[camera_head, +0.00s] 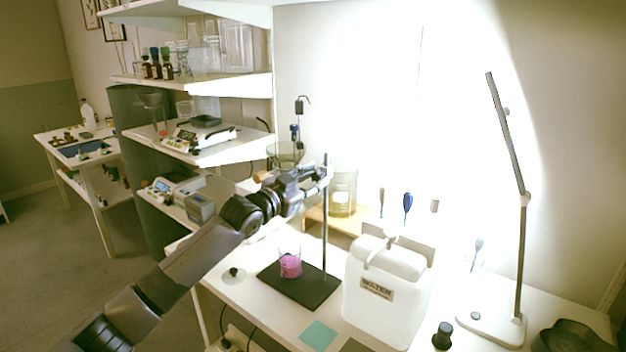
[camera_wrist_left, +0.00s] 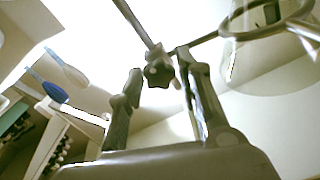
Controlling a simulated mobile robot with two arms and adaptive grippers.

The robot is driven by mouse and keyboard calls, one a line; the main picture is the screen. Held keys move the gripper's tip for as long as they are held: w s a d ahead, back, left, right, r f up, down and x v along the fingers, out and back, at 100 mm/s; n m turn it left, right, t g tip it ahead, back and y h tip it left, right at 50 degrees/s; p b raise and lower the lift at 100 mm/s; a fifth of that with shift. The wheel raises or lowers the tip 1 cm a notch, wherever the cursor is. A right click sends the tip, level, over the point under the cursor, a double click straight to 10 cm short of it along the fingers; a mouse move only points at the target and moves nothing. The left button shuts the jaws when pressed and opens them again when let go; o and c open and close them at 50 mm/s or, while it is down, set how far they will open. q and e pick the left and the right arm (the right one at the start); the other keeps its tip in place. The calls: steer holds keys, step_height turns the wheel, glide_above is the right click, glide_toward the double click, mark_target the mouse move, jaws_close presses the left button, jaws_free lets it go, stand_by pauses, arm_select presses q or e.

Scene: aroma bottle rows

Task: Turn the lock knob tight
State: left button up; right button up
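The lock knob (camera_wrist_left: 158,73) is a dark lobed knob on a clamp at the stand rod (camera_wrist_left: 135,22). In the left wrist view it sits between the fingertips of my left gripper (camera_wrist_left: 159,64), with gaps on both sides. The fingers are apart and hold nothing that I can see. In the head view my left gripper (camera_head: 318,177) is at the upper part of the rod (camera_head: 325,230); the knob is hard to make out there. A ring (camera_wrist_left: 265,32) on an arm from the clamp carries a clear glass vessel. My right gripper is not seen.
A beaker with pink contents (camera_head: 290,265) stands on the dark stand base (camera_head: 318,294). A white water container (camera_head: 385,300) is to the right. A desk lamp (camera_head: 522,240) stands further right. Shelves with a balance (camera_head: 200,138) are behind on the left.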

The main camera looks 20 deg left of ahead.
arm_select(q)
steer(key=shift+o, duration=1.1)
steer(key=shift+s, duration=0.15)
steer(key=v, duration=1.1)
steer(key=shift+s, duration=0.4)
steer(key=shift+a, duration=0.1)
